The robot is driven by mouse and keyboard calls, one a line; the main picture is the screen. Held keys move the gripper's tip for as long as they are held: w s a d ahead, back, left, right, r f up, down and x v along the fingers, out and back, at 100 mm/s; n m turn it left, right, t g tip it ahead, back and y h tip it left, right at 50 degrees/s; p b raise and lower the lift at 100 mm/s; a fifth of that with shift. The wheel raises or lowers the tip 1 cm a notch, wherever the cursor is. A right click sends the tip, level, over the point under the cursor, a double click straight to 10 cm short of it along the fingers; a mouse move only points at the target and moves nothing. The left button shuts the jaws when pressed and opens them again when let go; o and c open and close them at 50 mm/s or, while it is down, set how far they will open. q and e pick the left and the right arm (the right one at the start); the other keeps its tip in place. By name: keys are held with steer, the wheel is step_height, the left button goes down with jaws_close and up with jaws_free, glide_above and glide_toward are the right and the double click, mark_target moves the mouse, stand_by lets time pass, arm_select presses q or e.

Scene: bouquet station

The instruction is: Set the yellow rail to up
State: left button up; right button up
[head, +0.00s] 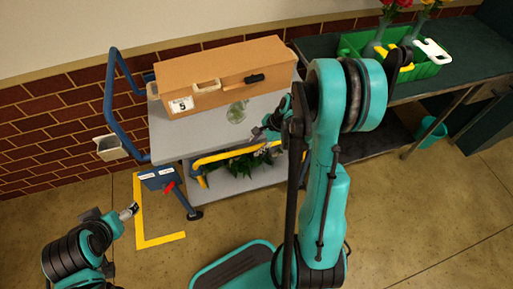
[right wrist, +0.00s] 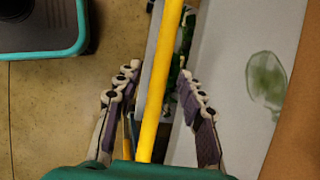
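The yellow rail (head: 225,153) runs along the front side of the grey cart (head: 195,135), just under its top shelf, with its left end bent down. My right gripper (head: 270,130) is at the rail's right part, partly hidden by my own arm. In the right wrist view the yellow rail (right wrist: 160,85) passes lengthwise between the two fingers of my right gripper (right wrist: 152,95). The fingers are open, with gaps on both sides of the rail. My left gripper (head: 130,211) is low at the left, away from the cart; its fingers are too small to read.
A cardboard box (head: 225,75) and a round glass piece (head: 237,112) stand on the cart top. Greenery lies on the lower shelf. A red lever (head: 169,187) is at the cart's left corner. A green crate (head: 400,60) with flowers sits on the dark bench.

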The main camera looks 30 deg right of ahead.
steer(key=shift+w+a+f, duration=0.15)
steer(key=shift+f, duration=0.2)
jaws_close()
step_height(320, 180, up, 14)
steer(key=p, duration=0.9)
steer(key=shift+w+f, duration=0.15)
steer(key=shift+f, duration=0.1)
jaws_free()
